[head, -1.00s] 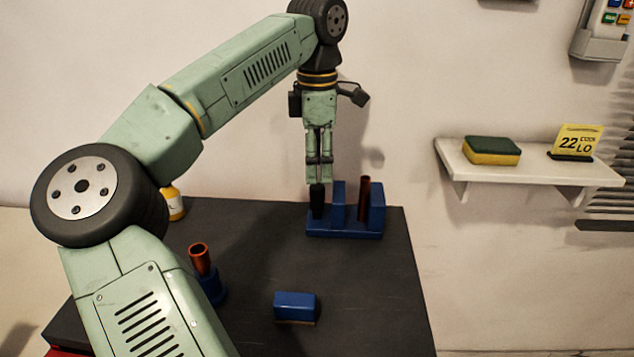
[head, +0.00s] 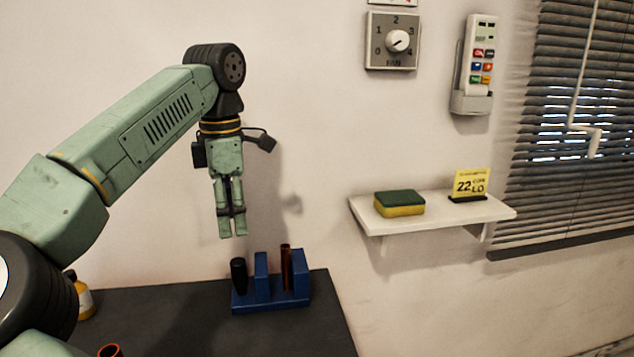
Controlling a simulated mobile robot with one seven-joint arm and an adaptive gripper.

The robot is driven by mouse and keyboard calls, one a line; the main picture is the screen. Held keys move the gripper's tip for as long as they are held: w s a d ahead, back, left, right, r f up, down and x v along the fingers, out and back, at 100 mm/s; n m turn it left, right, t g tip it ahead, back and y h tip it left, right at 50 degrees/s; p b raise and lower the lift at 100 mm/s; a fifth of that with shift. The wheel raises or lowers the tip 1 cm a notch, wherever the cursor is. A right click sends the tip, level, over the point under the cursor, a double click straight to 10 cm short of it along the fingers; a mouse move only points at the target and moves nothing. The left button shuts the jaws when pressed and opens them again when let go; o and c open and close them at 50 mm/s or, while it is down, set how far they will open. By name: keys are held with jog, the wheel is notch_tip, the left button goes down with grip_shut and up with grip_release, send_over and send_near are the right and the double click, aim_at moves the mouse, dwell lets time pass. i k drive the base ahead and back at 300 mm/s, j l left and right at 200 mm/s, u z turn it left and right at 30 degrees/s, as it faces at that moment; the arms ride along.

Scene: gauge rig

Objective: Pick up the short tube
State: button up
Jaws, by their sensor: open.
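A reddish-brown tube (head: 286,262) stands upright in the right part of a blue rack (head: 270,306) near the back of the dark table. A black cylinder (head: 238,276) stands at the rack's left end. A wider copper-orange tube (head: 110,351) shows only its rim at the bottom edge of the view. I cannot tell for certain which tube is the short one. My gripper (head: 233,236) points down above the black cylinder, apart from it. Its fingers are close together but open, with nothing held.
The dark table (head: 200,325) is partly cut off below. A yellow bottle (head: 84,300) stands at its left, partly behind my arm. A white wall shelf (head: 440,222) to the right carries a sponge (head: 400,203) and a yellow card (head: 470,184). The air around my gripper is clear.

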aim_at(287, 279)
jog(key=k, duration=0.95)
